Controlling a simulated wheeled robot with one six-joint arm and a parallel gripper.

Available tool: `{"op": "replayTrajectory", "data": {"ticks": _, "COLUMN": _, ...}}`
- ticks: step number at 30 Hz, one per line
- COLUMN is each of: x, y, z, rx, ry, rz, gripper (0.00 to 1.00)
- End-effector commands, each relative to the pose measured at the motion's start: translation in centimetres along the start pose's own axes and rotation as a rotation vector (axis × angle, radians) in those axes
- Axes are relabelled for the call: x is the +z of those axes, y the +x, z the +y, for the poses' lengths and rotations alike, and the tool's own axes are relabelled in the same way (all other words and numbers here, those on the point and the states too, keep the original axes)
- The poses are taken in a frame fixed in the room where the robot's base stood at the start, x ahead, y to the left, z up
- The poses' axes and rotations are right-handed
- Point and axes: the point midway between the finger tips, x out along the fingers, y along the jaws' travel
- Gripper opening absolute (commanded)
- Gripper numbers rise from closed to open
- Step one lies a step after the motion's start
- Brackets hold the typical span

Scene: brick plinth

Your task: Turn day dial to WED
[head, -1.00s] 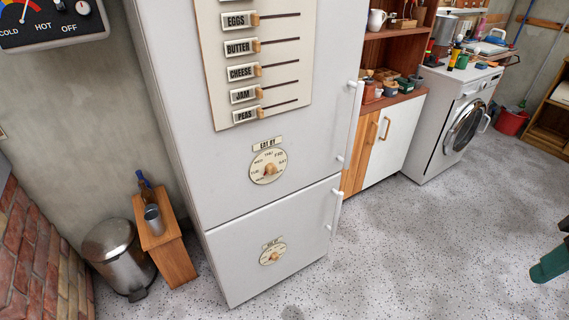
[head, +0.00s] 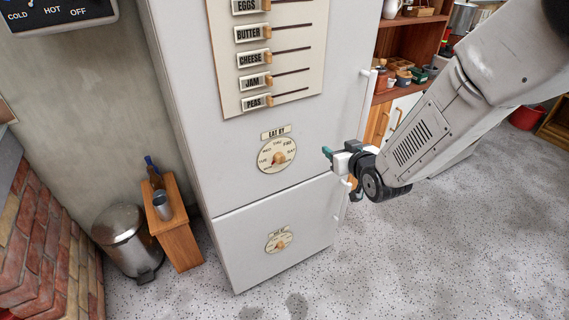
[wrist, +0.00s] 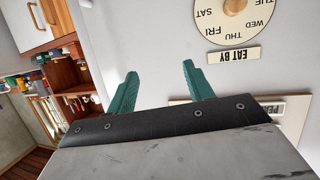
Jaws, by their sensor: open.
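A round cream day dial (head: 270,161) with a wooden knob (head: 279,158) is on the upper part of the white fridge front, under an EAT BY plate (head: 276,131). In the wrist view the dial (wrist: 235,32) is upside down at the top right, cut off by the frame edge, with WED, THU, FRI and SAT readable.
Food sliders (head: 262,59) are on a panel above the dial. White door handles (head: 339,162) are at the fridge's right edge, close to my gripper. A metal bin (head: 125,238) and small wooden stand (head: 177,235) stand left. Speckled floor is open in front.

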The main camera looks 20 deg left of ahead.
Motion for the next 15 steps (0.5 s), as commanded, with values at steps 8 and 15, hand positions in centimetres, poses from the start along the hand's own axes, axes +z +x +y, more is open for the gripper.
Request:
{"op": "replayTrajectory", "data": {"ticks": 8, "x": 6.0, "y": 3.8, "z": -9.4, "rx": -0.168, "ry": -0.006, "rz": 0.249, "gripper": 0.52}}
{"op": "replayTrajectory", "data": {"ticks": 15, "x": 7.4, "y": 4.1, "z": -11.9, "rx": -0.215, "ry": 0.003, "rz": 0.333, "gripper": 0.52}}
